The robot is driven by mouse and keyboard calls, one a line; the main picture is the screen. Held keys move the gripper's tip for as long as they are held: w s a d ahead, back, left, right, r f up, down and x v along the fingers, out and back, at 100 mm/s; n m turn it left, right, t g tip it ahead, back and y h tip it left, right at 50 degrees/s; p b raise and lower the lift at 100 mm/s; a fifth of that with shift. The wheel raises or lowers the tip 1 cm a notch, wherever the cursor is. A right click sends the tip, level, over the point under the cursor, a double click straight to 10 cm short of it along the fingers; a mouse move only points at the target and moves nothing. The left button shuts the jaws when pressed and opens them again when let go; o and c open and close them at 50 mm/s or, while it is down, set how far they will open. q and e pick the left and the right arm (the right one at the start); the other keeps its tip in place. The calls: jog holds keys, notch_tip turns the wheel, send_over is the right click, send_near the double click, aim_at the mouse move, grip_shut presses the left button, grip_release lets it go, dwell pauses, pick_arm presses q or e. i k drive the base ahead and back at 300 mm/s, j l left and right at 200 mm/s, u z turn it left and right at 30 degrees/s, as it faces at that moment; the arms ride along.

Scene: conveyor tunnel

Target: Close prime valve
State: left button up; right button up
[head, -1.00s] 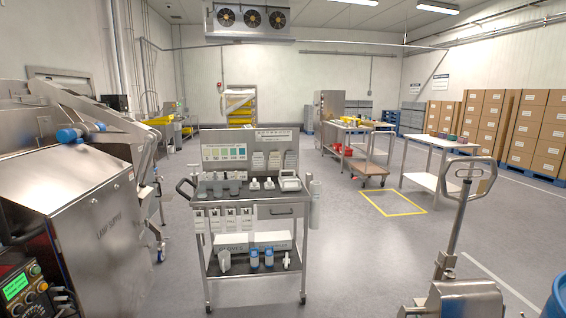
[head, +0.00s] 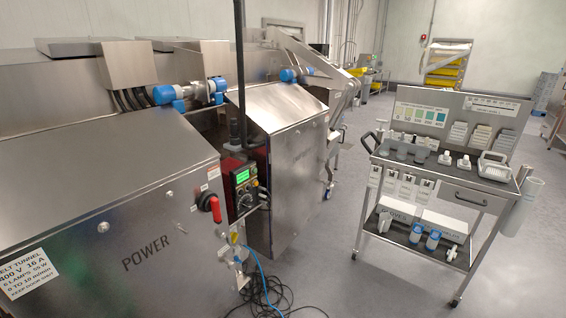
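I cannot tell for certain which part is the prime valve. A small fitting with a yellow part (head: 235,239) and a blue hose (head: 262,270) sits low beside the power cabinet, below the control panel; it is too small to read its position. The control panel (head: 243,188) has a lit green screen and several knobs, and stands in the gap between two steel cabinets. A red rotary handle (head: 213,207) is on the right side of the cabinet marked POWER (head: 150,252). Neither of my grippers is in view.
A second steel cabinet (head: 290,165) stands behind the panel. Black cables (head: 268,296) lie coiled on the floor below the fitting. A supply cart (head: 450,185) with bottles stands at the right. Grey floor (head: 345,250) is clear between cart and cabinets.

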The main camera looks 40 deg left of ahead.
aim_at(235, 236)
jog(key=i+l+u, duration=0.25)
jog(key=u, duration=0.25)
jog(key=i+l+u, duration=0.15)
jog(key=l+u, duration=0.3)
jog(key=u, duration=1.05)
